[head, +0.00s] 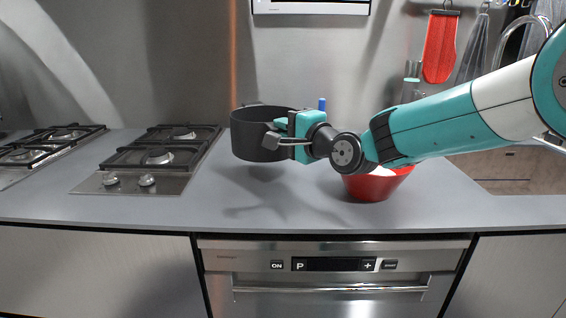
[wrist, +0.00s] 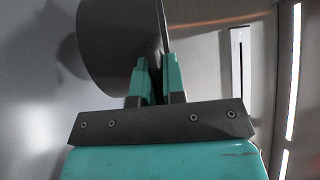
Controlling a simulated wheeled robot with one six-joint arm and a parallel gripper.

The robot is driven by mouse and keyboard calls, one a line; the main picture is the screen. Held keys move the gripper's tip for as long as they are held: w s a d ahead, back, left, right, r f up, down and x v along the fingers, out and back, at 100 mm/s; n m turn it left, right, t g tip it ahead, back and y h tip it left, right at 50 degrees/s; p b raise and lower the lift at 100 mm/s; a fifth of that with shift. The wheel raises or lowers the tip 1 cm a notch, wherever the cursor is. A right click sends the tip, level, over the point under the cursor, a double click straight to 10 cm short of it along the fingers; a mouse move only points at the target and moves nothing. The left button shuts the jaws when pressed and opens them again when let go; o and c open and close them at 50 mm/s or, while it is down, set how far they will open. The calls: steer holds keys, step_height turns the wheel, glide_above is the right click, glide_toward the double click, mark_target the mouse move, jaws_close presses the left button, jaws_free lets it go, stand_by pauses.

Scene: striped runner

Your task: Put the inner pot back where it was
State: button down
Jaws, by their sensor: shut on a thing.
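The inner pot (head: 255,137) is a dark grey round vessel held above the counter. My gripper (head: 279,137) is shut on the right side of its wall. In the wrist view my gripper's two teal fingers (wrist: 157,85) pinch the wall of the inner pot (wrist: 115,45). The pot looks roughly upright in the head view, and a shadow lies on the counter below it. Its inside is mostly hidden from view.
A red bowl (head: 378,186) with white contents stands on the counter under my arm. A gas hob (head: 150,165) lies left of the pot. A blue-topped item (head: 322,104) shows behind my gripper. The grey counter (head: 240,205) in front is clear. A sink (head: 500,165) is at right.

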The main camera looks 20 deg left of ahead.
step_height(320, 180, down, 7)
steer(key=shift+f, duration=0.3)
steer(key=c, duration=1.2)
jaws_free()
